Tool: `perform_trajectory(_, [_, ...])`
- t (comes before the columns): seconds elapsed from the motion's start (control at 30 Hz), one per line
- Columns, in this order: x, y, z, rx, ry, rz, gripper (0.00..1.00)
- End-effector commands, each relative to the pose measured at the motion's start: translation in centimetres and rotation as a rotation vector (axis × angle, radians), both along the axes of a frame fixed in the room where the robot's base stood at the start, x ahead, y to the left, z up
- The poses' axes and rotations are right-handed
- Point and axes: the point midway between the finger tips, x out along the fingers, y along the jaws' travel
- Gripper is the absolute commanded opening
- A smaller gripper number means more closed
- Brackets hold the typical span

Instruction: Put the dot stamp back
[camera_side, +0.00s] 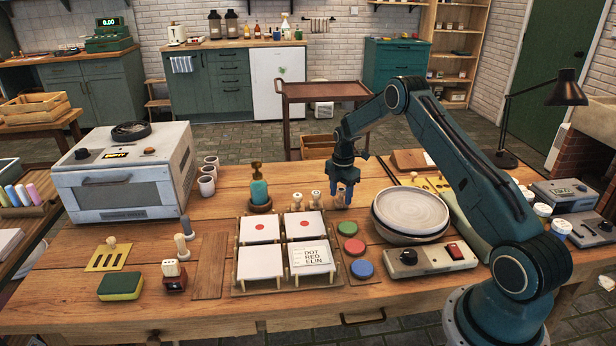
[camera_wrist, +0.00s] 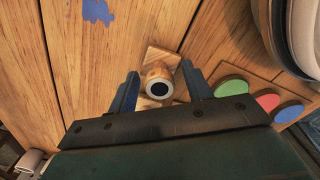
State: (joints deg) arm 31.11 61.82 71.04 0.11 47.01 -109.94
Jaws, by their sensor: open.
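A wooden stamp (camera_wrist: 157,78) with a dark disc ringed in white on its top stands upright on a small wooden block (camera_wrist: 161,56) in the wrist view. I take it as the dot stamp; it shows in the side view (camera_side: 340,200), largely covered by the fingers. My gripper (camera_side: 345,196) is open and low over it, its fingers (camera_wrist: 160,88) on either side of the stamp, with gaps visible. Two similar stamps, one (camera_side: 297,200) and another (camera_side: 316,198), stand to its left. Both back white tiles carry red dots: the left (camera_side: 252,238) and the right (camera_side: 318,234).
Red, green and blue pads (camera_side: 347,229) lie in front of my gripper. Stacked plates (camera_side: 381,236) stand close on its right.

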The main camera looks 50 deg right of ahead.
Motion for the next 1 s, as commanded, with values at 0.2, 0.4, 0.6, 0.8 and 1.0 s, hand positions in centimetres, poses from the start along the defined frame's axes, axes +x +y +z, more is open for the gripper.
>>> perform_trajectory(0.2, [0.0,0.0,0.9,0.000,-0.001,0.000,0.50])
perform_trajectory(0.4, [0.0,0.0,3.2,-0.001,-0.002,0.000,0.50])
perform_trajectory(0.6, [0.0,0.0,6.4,-0.002,-0.003,0.000,0.50])
perform_trajectory(0.8, [0.0,0.0,9.6,-0.002,-0.003,0.000,0.50])
perform_trajectory(1.0, [0.0,0.0,11.6,-0.001,-0.002,0.000,0.50])
